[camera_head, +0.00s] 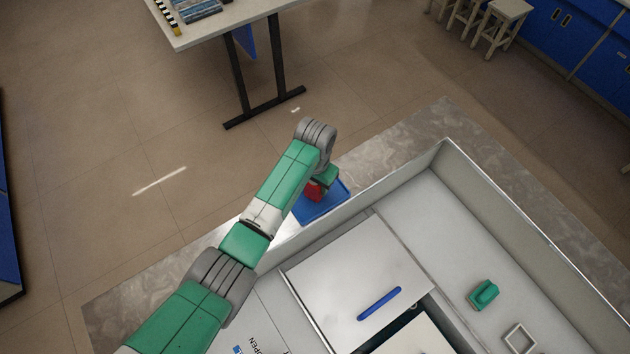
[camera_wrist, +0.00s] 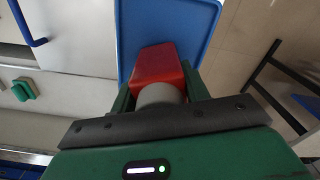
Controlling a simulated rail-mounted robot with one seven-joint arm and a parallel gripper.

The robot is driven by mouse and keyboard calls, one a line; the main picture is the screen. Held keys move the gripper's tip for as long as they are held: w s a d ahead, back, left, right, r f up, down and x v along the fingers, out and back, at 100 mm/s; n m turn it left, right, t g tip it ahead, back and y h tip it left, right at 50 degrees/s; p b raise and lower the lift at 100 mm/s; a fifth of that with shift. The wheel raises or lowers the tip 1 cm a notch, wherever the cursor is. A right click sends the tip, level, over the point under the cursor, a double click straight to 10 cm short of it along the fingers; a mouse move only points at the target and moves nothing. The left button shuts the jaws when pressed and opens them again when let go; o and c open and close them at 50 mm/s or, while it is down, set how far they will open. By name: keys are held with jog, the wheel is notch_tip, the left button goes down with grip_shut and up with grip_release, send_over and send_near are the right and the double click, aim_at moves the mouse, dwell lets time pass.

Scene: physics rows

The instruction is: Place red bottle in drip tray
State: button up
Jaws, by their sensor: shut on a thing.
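The red bottle (camera_wrist: 157,64) is between the two fingers of my gripper (camera_wrist: 160,95) in the wrist view, with a grey part of it nearest the palm. My gripper is shut on it. In the head view the red bottle (camera_head: 314,191) shows partly below my wrist, over the blue drip tray (camera_head: 325,207). The drip tray also shows in the wrist view (camera_wrist: 168,22), behind the bottle. My arm hides part of the tray in the head view. I cannot tell whether the bottle touches the tray.
A white walled workstation (camera_head: 420,190) borders the tray, with a blue handle (camera_head: 379,303) on a panel and a green object (camera_head: 483,294) inside. A table (camera_head: 215,22) stands at the back. Stools (camera_head: 500,20) stand far right. Open floor lies left.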

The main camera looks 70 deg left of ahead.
jog(key=shift+f, duration=0.2)
jog(key=o, duration=1.1)
jog(key=shift+r, duration=0.1)
notch_tip(320, 180, up, 12)
jog(key=shift+r, duration=0.15)
